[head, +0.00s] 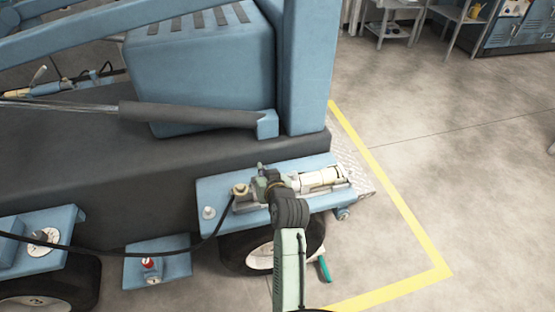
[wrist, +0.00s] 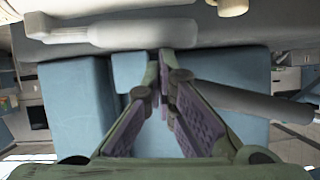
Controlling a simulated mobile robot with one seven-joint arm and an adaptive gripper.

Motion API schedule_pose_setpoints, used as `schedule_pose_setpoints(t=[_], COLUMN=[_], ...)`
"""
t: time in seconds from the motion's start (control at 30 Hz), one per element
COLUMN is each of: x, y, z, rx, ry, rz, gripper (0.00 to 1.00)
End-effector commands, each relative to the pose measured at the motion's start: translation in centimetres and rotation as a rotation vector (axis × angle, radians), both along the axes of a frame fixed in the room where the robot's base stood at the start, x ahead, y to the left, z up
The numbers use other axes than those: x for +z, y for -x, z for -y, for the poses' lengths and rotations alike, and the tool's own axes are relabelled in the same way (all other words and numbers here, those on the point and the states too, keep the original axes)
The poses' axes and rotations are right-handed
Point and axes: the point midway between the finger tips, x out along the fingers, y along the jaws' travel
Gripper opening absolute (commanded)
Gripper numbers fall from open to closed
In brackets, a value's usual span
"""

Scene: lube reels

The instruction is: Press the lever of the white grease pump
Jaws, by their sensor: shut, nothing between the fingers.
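The white grease pump (head: 322,178) lies on its side on the blue fender shelf (head: 222,190), with metal fittings at its left end. My gripper (head: 266,180) is over the pump's left part and hides some of it. I cannot pick out the lever for sure in the head view. In the wrist view, which looks upside down, a pale rounded body with a narrower end, likely the pump (wrist: 130,32), runs across the top. My gripper (wrist: 163,62) is shut and empty, its fingertips just short of this pale body. I cannot tell whether they touch it.
The blue machine's upright post (head: 308,70) and dark chassis (head: 100,170) stand behind the shelf. A black hose (head: 130,252) runs left from the pump's fittings. A wheel (head: 255,255) is below. The floor right of the yellow line (head: 405,212) is clear.

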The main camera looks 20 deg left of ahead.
Motion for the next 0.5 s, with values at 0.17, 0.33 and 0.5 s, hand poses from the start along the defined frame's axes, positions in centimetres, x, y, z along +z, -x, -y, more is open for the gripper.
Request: schedule_pose_setpoints(t=[0.17, 0.33, 0.5], x=[-0.71, -0.82, -0.83], y=[0.24, 0.27, 0.28], z=[-0.28, -0.32, -0.33], rx=[0.003, 0.003, 0.003], ry=[0.000, 0.000, -0.001], rz=[-0.007, -0.008, -0.009], gripper=[0.00, 0.00, 0.00])
